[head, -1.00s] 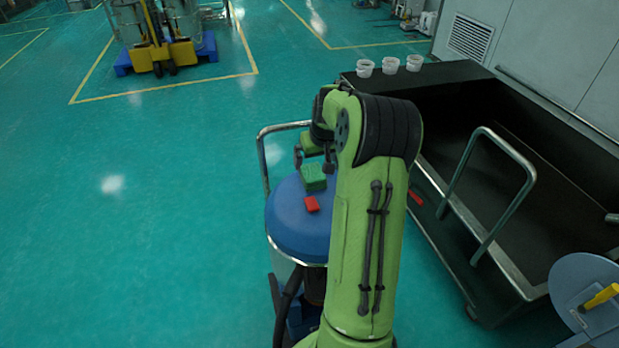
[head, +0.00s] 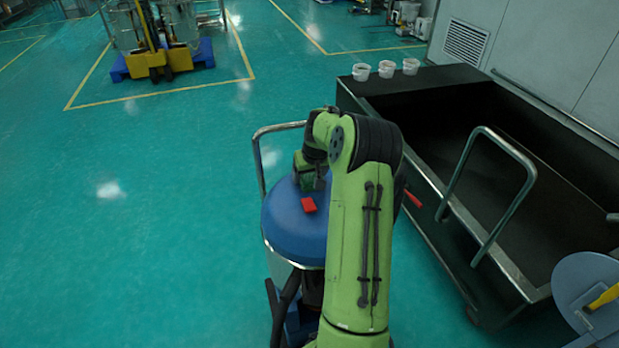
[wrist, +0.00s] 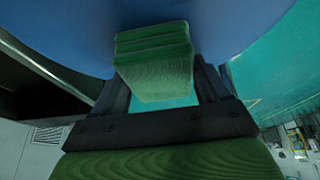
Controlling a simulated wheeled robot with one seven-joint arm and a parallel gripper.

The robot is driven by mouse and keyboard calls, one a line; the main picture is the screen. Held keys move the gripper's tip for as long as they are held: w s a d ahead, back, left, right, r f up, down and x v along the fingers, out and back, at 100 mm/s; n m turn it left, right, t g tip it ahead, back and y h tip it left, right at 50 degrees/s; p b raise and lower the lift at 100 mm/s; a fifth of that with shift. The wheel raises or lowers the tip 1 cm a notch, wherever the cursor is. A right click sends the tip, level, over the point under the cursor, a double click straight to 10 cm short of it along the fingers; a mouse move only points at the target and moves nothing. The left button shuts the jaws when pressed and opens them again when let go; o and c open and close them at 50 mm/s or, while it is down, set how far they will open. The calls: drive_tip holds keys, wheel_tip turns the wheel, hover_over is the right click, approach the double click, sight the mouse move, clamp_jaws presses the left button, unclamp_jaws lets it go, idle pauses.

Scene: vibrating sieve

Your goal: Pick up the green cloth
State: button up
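The green cloth, a folded block-like stack, lies on top of the round blue lid (head: 285,225). In the wrist view the green cloth (wrist: 155,68) sits between the two dark fingers of my gripper (wrist: 165,85). The fingers stand apart on either side of it, and a teal gap shows near the right finger. I cannot tell whether either finger touches it. In the head view my gripper (head: 312,180) is down over the lid and hides most of the cloth.
A small red block (head: 308,205) lies on the lid just in front of my gripper. A metal handle (head: 262,160) rises behind the lid. A black trolley (head: 500,190) with a rail stands at right, with white cups (head: 387,69) on its far ledge. Floor at left is clear.

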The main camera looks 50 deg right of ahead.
drive_tip(key=c, duration=0.4)
drive_tip(key=shift+o, duration=0.2)
wheel_tip(320, 180, up, 10)
drive_tip(key=p, duration=0.3)
